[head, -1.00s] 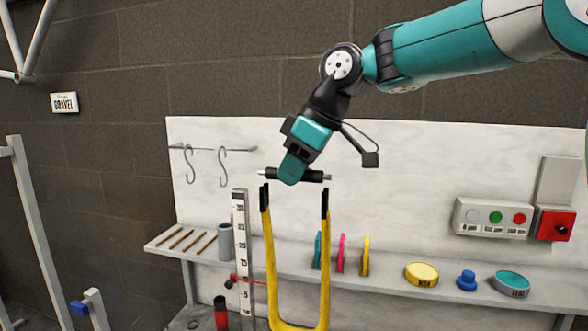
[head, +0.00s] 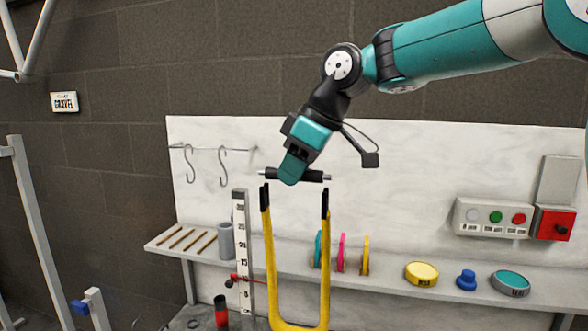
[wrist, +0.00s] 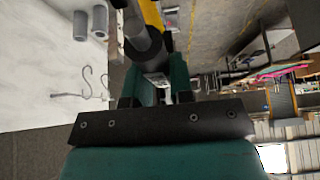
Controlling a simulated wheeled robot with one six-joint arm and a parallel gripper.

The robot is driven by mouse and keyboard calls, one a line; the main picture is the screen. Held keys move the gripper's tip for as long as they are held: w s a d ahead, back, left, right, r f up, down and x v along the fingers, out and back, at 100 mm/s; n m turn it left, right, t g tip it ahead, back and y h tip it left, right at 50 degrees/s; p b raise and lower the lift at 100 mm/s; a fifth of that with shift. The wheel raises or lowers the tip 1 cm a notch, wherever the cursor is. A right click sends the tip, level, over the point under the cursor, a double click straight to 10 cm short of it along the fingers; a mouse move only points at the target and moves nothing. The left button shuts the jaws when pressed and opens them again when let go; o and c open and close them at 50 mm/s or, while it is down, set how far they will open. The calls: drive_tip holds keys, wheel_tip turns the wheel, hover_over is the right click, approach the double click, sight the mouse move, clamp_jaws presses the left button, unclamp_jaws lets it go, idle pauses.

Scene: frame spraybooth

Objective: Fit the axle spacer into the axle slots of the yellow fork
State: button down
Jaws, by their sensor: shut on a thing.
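The yellow fork (head: 270,262) stands upright with its two black-tipped legs pointing up. My gripper (head: 292,170) is above the fork and shut on the axle spacer (head: 313,176), a dark bar with thin metal ends. The spacer lies roughly level across the gap between the legs, just above the tips, and looks apart from them. In the wrist view the spacer (wrist: 143,45) sits between the teal fingers, with part of the yellow fork (wrist: 152,14) beyond it. The slots themselves are too small to make out.
A measuring post (head: 242,235) stands just left of the fork. Behind is a shelf (head: 390,277) with a grey cup (head: 226,240), coloured discs, a yellow tin (head: 421,273) and a teal tin (head: 510,283). Two hooks (head: 189,165) hang on the white panel. The space above the fork's right side is clear.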

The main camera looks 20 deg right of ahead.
drive_tip(key=shift+f+b, duration=1.45)
drive_tip(key=shift+f, duration=0.25)
drive_tip(key=c, duration=0.9)
unclamp_jaws()
drive_tip(key=p+v, duration=0.6)
drive_tip(key=v, duration=1.1)
drive_tip(key=shift+s+r+p, duration=0.15)
drive_tip(key=shift+r+p, duration=0.1)
drive_tip(key=shift+p, duration=0.15)
